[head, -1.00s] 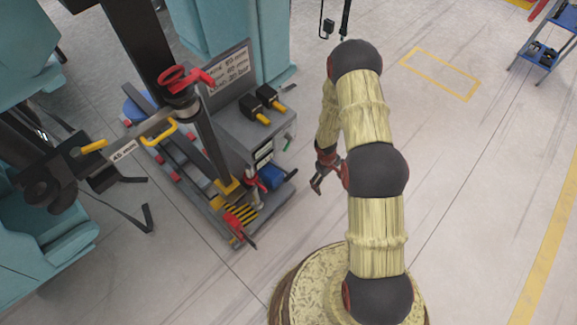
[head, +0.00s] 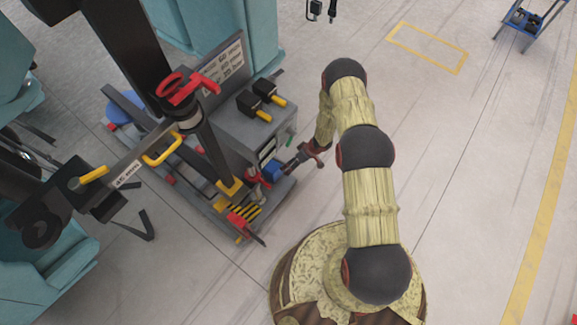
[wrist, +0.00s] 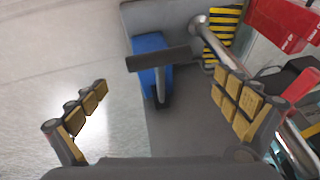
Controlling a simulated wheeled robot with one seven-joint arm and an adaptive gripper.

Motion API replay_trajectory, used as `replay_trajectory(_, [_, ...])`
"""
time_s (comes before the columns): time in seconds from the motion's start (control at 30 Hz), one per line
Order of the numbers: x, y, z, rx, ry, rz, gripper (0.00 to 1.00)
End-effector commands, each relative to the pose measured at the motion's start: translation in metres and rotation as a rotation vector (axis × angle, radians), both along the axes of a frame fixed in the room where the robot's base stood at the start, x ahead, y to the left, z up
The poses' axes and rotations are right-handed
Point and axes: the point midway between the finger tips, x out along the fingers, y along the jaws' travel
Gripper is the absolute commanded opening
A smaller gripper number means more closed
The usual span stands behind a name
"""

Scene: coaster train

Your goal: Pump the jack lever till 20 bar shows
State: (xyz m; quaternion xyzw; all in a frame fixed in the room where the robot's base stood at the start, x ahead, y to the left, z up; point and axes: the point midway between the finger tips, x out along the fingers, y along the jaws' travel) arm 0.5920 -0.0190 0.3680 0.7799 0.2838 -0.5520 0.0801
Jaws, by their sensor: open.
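A dark grey T-shaped handle (wrist: 158,58) on a thin metal stem rises beside a blue block (wrist: 148,44) on the grey base plate. It looks like the jack lever, though I cannot be sure. In the head view the blue block (head: 274,172) sits at the right of the wheeled lifting rig, partly hidden. My gripper (head: 293,164) is beside it. In the wrist view my gripper (wrist: 163,88) is open, fingers wide apart, with the T-handle ahead between them and nothing held. No pressure reading is legible.
A yellow-black striped plate (wrist: 224,28), a metal tube (wrist: 205,40) and a red box (wrist: 284,24) lie close on the right. The rig's dark mast (head: 212,150) and red-handled clamp (head: 186,86) stand left.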

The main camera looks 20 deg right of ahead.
Motion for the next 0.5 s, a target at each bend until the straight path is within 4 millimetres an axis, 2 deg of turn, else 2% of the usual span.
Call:
replay_trajectory(0.03, [0.001, 0.004, -0.012, 0.0, 0.001, 0.001, 0.99])
replay_trajectory(0.2, [0.007, 0.013, -0.036, -0.001, 0.001, 0.001, 0.99])
replay_trajectory(0.33, [0.01, 0.018, -0.049, -0.002, 0.001, 0.0, 0.99])
replay_trajectory(0.5, [0.014, 0.021, -0.056, -0.002, 0.0, 0.0, 0.99])
